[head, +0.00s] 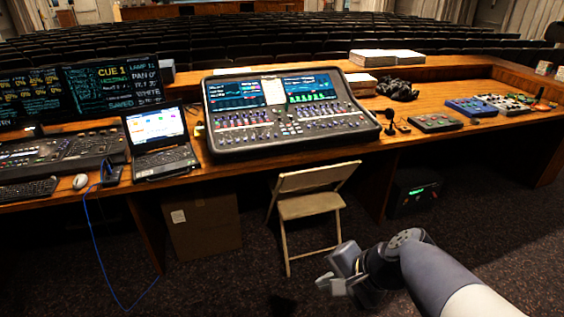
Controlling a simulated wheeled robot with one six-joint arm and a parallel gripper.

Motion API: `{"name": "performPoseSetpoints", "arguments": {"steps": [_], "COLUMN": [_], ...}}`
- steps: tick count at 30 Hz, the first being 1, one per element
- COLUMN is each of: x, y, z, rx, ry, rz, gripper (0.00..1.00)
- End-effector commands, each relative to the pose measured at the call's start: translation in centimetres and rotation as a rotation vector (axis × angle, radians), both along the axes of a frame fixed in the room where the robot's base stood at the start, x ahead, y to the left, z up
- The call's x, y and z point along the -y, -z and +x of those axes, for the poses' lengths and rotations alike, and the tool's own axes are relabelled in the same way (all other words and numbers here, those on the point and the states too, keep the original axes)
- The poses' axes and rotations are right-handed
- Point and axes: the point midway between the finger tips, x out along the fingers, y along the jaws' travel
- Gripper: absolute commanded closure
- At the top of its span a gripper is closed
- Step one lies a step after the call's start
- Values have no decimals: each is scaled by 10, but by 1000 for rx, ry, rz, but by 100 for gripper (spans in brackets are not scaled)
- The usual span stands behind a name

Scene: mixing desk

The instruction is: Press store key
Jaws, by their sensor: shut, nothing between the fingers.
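The store key cannot be made out; key labels are too small to read. A large mixing console (290,128) with two lit screens and rows of faders and small keys stands mid-desk. A darker lighting console (62,150) with many keys lies at the left, below two monitors. My gripper (331,287) is shut and empty at the lower right of middle. It is over the carpet in front of the folding chair, well apart from the desk and both consoles.
A beige folding chair (312,206) stands between my gripper and the desk. A laptop (160,140), mouse (80,181) and hanging blue cable (97,245) are at left. A cardboard box (203,225) is under the desk. Small control boxes (436,123) and papers (386,57) lie at right.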

Motion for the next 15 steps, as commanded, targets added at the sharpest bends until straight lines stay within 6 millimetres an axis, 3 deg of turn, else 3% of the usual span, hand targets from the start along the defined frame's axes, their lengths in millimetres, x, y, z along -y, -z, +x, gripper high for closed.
{"name": "performPoseSetpoints", "arguments": {"steps": [3, 9, 15], "x": [12, 41, 69], "y": [2, 15, 34], "z": [51, 129, 182], "rx": [-42, -101, -138], "ry": [143, 380, 549], "rz": [103, 275, 398], "gripper": [100, 100, 100]}}
